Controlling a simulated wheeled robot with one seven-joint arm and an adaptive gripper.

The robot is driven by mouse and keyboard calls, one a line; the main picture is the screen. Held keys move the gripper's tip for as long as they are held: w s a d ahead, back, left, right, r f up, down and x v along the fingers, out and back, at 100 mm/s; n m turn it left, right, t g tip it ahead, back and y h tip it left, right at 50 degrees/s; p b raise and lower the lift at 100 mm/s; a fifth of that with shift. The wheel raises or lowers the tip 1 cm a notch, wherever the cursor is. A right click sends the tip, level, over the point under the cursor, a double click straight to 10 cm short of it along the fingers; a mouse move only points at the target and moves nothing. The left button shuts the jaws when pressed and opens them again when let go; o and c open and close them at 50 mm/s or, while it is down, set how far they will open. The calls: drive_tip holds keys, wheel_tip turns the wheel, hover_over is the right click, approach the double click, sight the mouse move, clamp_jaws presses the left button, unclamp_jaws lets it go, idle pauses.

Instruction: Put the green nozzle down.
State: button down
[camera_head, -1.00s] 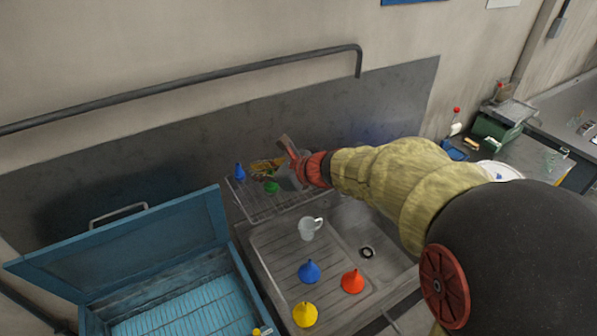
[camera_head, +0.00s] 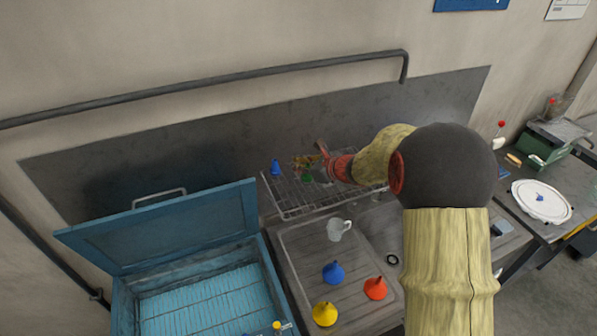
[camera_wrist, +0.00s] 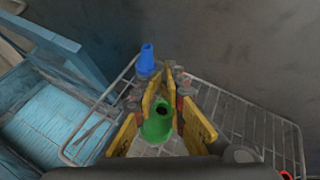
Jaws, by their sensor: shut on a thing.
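The green nozzle (camera_wrist: 157,124) is between the yellow fingers of my gripper (camera_wrist: 161,108) in the wrist view, its round open end facing the camera. My gripper is shut on it. In the head view the green nozzle (camera_head: 307,177) is a small patch under my gripper (camera_head: 309,165), over the wire rack (camera_head: 290,205). I cannot tell whether it touches the rack. A blue nozzle (camera_head: 276,168) stands upright on the rack to the left, and it also shows beyond my fingers in the wrist view (camera_wrist: 147,62).
An open blue chest (camera_head: 160,225) stands left of the rack. A clear mug (camera_head: 338,230), a blue funnel (camera_head: 333,272), a red funnel (camera_head: 375,288) and a yellow funnel (camera_head: 325,314) stand on the sink's drainboard (camera_head: 300,262). The wall is close behind the rack.

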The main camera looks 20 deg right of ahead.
drive_tip(key=shift+w+d+f, duration=0.15)
drive_tip(key=shift+w+f, duration=0.1)
drive_tip(key=shift+f, duration=0.2)
drive_tip(key=f, duration=0.2)
drive_tip(key=f+p, duration=0.1)
drive_tip(key=shift+w+d, duration=0.1)
drive_tip(key=shift+w, duration=0.15)
drive_tip(key=shift+s+f, duration=0.1)
drive_tip(key=shift+f, duration=0.05)
drive_tip(key=shift+f, duration=0.2)
drive_tip(key=c, duration=1.9)
unclamp_jaws()
drive_tip(key=shift+o, duration=0.4)
drive_tip(key=shift+r, duration=0.15)
